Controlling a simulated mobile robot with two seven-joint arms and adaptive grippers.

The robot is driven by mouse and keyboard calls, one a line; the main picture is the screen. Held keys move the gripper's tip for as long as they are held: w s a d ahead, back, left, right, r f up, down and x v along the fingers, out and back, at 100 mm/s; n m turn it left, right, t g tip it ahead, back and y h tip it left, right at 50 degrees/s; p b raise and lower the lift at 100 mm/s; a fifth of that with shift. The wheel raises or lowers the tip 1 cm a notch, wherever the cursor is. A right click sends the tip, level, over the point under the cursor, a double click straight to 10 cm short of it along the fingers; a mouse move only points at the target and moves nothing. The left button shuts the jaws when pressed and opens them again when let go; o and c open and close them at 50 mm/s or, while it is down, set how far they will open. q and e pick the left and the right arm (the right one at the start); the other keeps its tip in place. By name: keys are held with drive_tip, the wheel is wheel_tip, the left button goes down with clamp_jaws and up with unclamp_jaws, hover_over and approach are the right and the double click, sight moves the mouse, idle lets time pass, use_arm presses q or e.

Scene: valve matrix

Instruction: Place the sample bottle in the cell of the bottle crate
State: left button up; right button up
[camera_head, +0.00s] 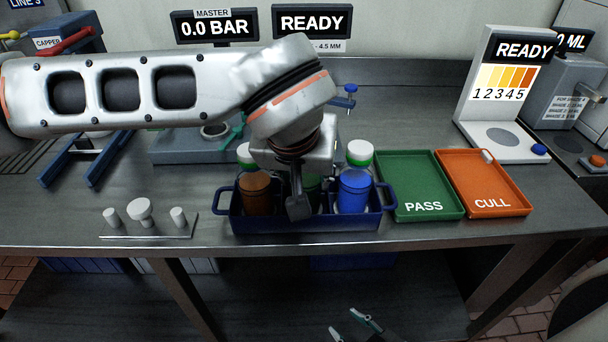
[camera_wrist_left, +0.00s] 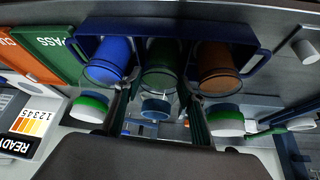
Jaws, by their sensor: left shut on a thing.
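The blue bottle crate (camera_head: 305,224) stands near the bench's front edge. An orange-brown bottle (camera_head: 255,193) is in its left cell and a blue bottle (camera_head: 354,194) in its right cell, both with white caps and green bands. A green bottle (camera_head: 313,188) is at the middle cell, mostly hidden by my left gripper (camera_head: 298,205). In the left wrist view, the green bottle (camera_wrist_left: 160,67) lies between my fingers (camera_wrist_left: 157,112), which are shut on it; its cap looks bluish. I cannot tell whether its base touches the crate floor. My right gripper (camera_head: 349,326) is low, before the bench, open and empty.
A green PASS tray (camera_head: 420,172) and an orange CULL tray (camera_head: 490,176) lie right of the crate. A rack with white knobs (camera_head: 143,212) lies to its left. A grey fixture (camera_head: 185,145) stands behind. A colour-scale stand (camera_head: 500,100) is at the back right.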

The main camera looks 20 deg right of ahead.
idle(0.3)
use_arm(q)
drive_tip(key=o, duration=1.1)
drive_tip(key=shift+f, duration=0.1)
drive_tip(key=shift+r, duration=0.25)
drive_tip(key=p+v, duration=0.1)
drive_tip(key=v, duration=1.1)
